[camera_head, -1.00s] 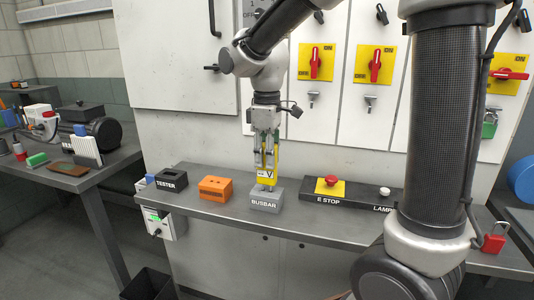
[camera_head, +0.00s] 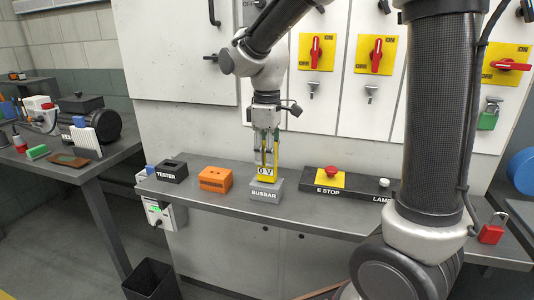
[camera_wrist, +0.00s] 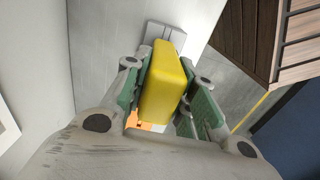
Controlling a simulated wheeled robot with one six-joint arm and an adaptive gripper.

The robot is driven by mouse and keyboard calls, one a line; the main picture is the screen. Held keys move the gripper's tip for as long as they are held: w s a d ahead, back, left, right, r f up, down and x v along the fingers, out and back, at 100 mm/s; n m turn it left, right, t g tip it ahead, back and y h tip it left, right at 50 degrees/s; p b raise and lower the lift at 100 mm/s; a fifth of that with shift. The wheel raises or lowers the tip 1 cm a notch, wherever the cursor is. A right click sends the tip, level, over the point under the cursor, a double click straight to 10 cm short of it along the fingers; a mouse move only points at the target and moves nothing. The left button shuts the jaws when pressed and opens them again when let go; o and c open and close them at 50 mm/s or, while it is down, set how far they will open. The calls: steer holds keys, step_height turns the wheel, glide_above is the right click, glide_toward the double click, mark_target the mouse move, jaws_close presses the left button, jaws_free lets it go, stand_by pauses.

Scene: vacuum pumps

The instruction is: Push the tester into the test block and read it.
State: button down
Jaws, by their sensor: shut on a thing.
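My gripper (camera_head: 266,142) is shut on the yellow tester (camera_head: 273,156) and holds it upright over the grey block marked BUSBAR (camera_head: 264,196). The tester's lower end meets the top of that block, and no probe shows between them. The tester's white display reads "0 V". In the wrist view the yellow tester (camera_wrist: 165,82) sits between the green-padded fingers. An orange block (camera_head: 215,179) with openings in its top stands just left of the BUSBAR block. The black holder marked TESTER (camera_head: 171,173) is further left and looks empty.
A black panel with a red E STOP button (camera_head: 331,172) and a white lamp (camera_head: 384,183) is right of the block. A red padlock (camera_head: 491,234) lies at the shelf's right end. Switches with red handles (camera_head: 376,54) are on the cabinet behind.

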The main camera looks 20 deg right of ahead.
steer(key=shift+f, duration=0.15)
steer(key=c, duration=1.1)
jaws_free()
step_height(320, 180, up, 12)
